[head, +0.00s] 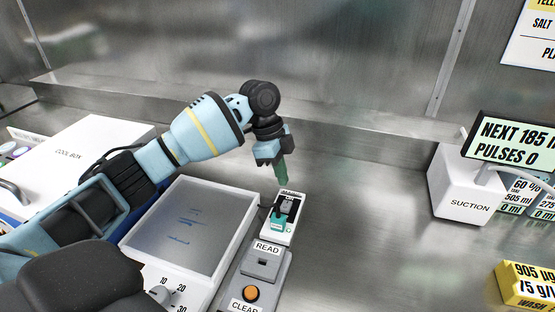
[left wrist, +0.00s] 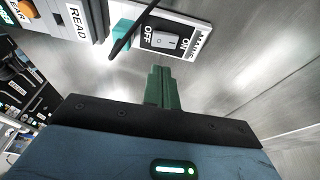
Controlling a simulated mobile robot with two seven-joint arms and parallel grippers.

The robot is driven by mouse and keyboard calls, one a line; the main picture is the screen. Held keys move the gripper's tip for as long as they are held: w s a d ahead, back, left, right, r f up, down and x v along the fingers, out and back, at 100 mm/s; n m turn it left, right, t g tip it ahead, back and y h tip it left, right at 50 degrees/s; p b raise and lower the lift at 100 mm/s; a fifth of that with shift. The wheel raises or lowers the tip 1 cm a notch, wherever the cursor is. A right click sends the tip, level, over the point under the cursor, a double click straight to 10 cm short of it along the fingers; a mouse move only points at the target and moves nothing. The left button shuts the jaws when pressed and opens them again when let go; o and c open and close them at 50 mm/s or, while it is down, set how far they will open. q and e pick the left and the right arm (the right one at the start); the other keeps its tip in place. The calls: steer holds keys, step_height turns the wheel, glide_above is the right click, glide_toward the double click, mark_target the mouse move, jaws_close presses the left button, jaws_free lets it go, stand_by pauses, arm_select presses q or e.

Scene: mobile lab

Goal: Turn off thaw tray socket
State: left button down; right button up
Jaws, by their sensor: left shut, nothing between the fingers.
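A white socket block (head: 281,231) stands on the steel bench, right of a frosted plate device. In the left wrist view the block (left wrist: 190,22) carries a grey rocker switch (left wrist: 165,40) between the words OFF and ON. A teal plug (left wrist: 121,33) with a black cable sits at the block's OFF end. My left gripper (head: 283,181), with green fingers, is shut and empty, pointing down just above the far end of the block. In the wrist view its fingertips (left wrist: 160,72) appear close to the switch; contact cannot be told.
A white-framed device with a frosted plate (head: 182,228) and a dial lies left of the block. A grey READ button box (head: 263,264) stands in front. A cool box (head: 75,160) is at left, a SUCTION unit (head: 468,200) at right. Bench right of the block is clear.

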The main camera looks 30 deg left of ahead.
mark_target(287, 208)
arm_select(q)
steer(key=x, duration=0.4)
steer(key=a+x, duration=0.1)
steer(key=x, duration=0.1)
steer(key=shift+s+d+f, duration=0.15)
steer(key=shift+s+f, duration=0.25)
steer(key=shift+f, duration=0.1)
